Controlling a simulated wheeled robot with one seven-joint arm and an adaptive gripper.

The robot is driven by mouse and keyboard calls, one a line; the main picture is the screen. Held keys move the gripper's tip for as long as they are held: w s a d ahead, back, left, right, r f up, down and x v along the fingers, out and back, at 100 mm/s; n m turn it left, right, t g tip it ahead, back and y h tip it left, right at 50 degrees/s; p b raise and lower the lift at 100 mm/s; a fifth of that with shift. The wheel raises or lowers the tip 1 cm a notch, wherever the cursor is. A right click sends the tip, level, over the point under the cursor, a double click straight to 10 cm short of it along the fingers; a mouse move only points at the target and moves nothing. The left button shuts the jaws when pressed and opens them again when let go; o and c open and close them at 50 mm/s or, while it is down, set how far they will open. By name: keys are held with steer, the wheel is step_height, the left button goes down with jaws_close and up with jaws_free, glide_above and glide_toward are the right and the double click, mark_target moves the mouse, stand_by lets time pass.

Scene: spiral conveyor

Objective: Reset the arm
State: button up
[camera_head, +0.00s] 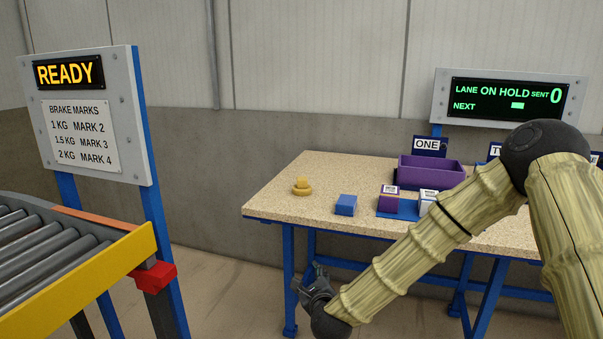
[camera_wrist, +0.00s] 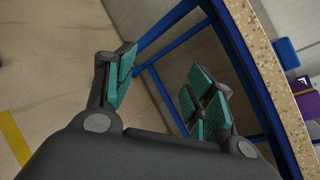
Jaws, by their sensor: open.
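My arm reaches in from the right of the head view, bends at a dark elbow joint, and slopes down to the left across the front of the table. My gripper (camera_head: 314,286) is at the lower middle, below the table's top and in front of its legs. In the wrist view my gripper (camera_wrist: 165,90) has its two teal-padded fingers spread apart with nothing between them. Floor and a blue table leg show beyond the fingers.
The speckled table (camera_head: 275,196) holds yellow stacked discs (camera_head: 301,187), a blue block (camera_head: 346,205), a purple block (camera_head: 389,198) and a purple bin (camera_head: 430,174). A roller conveyor (camera_head: 100,272) stands at left beside a READY sign (camera_head: 68,72). A display (camera_head: 507,99) reads "LANE ON HOLD", "SENT 0".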

steer(key=s+d+f+n+g, duration=0.1)
steer(key=s+f+n+g, duration=0.2)
steer(key=f, duration=0.4)
steer(key=s+d+f+n, duration=0.1)
steer(key=s+f+n, duration=0.2)
steer(key=s+f, duration=0.3)
steer(key=s+d+f+n+g+h, duration=0.1)
steer(key=s+d+f+n+g, duration=0.35)
steer(key=s+f+n, duration=0.55)
steer(key=s+d+f+n+g, duration=0.35)
steer(key=s+d+f, duration=0.35)
steer(key=s, duration=0.8)
steer(key=s+d+f+n+g+h, duration=0.15)
steer(key=s+d+n, duration=0.25)
steer(key=s, duration=0.4)
steer(key=s+d+f+n+g, duration=0.2)
steer(key=s+d+n, duration=0.15)
steer(key=s, duration=0.45)
step_height(320, 180, up, 15)
steer(key=p, duration=1.5)
steer(key=shift+w+a+r+p, duration=0.2)
steer(key=shift+w+a+p, duration=0.1)
steer(key=shift+w, duration=0.1)
